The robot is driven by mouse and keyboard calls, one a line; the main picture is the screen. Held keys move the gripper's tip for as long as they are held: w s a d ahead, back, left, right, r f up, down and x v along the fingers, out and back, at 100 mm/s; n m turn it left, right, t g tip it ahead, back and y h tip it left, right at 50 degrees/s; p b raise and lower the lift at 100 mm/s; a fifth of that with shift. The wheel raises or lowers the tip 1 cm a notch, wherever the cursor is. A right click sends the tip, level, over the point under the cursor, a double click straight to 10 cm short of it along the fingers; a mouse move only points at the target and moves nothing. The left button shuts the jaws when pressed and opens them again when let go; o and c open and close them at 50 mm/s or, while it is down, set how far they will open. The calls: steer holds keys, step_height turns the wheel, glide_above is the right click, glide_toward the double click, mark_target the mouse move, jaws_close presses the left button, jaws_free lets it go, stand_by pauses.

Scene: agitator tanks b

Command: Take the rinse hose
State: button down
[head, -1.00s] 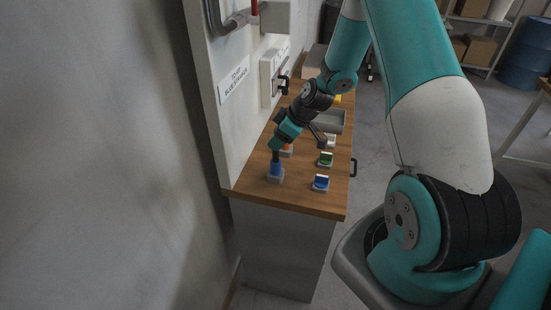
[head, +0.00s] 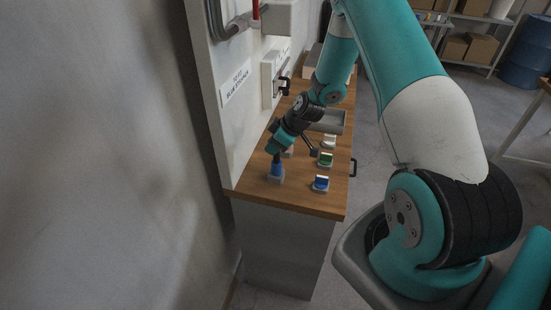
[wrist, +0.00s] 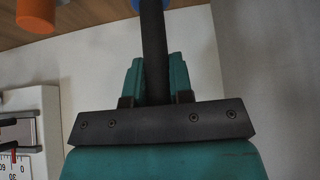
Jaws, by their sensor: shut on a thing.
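The rinse hose appears to be the dark upright piece (wrist: 154,50) that runs between my fingers in the wrist view. It rises from a blue part (head: 276,169) in a grey holder (head: 275,178) at the near left of the wooden counter. A bit of blue also shows at the top edge of the wrist view. My gripper (head: 274,149) is shut on the dark piece, just above the blue part, and it also shows in the wrist view (wrist: 156,78). The hose still stands at its holder. Its lower end is hidden.
The wooden counter (head: 305,198) also carries blue (head: 321,183), green (head: 325,159) and white (head: 329,141) pieces and a grey tray (head: 330,121). An orange cylinder (wrist: 36,15) stands close by. A white panel (head: 229,130) with a sign rises along the left.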

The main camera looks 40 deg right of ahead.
steer(key=shift+r, duration=0.15)
step_height(320, 180, up, 20)
steer(key=b, duration=0.5)
steer(key=c, duration=1.8)
jaws_free()
